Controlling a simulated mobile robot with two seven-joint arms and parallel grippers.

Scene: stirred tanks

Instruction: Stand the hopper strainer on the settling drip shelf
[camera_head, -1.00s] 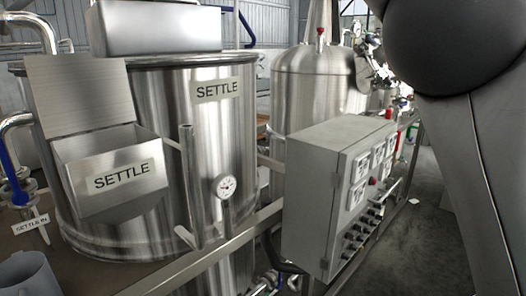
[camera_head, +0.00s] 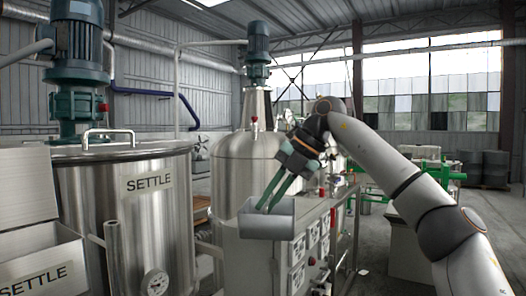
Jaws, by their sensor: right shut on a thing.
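My right gripper (camera_head: 275,188), with green fingers, reaches in from the right and points down and left. It is shut on a grey metal box-shaped piece, which I take as the hopper strainer (camera_head: 266,226). The strainer hangs in the air, overlapping the top of the control cabinet in the picture. The fingers hide part of its rim. A metal hopper labelled SETTLE (camera_head: 38,274), cut by the lower left edge, has its flat lid (camera_head: 22,190) raised. I cannot make out a drip shelf. My left gripper is not in view.
The steel SETTLE tank (camera_head: 160,225) stands left, with a handled lid and a motor (camera_head: 80,45) above it. A domed steel tank (camera_head: 240,160) stands behind the strainer. The control cabinet (camera_head: 312,240) is below right. Open floor lies farther right.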

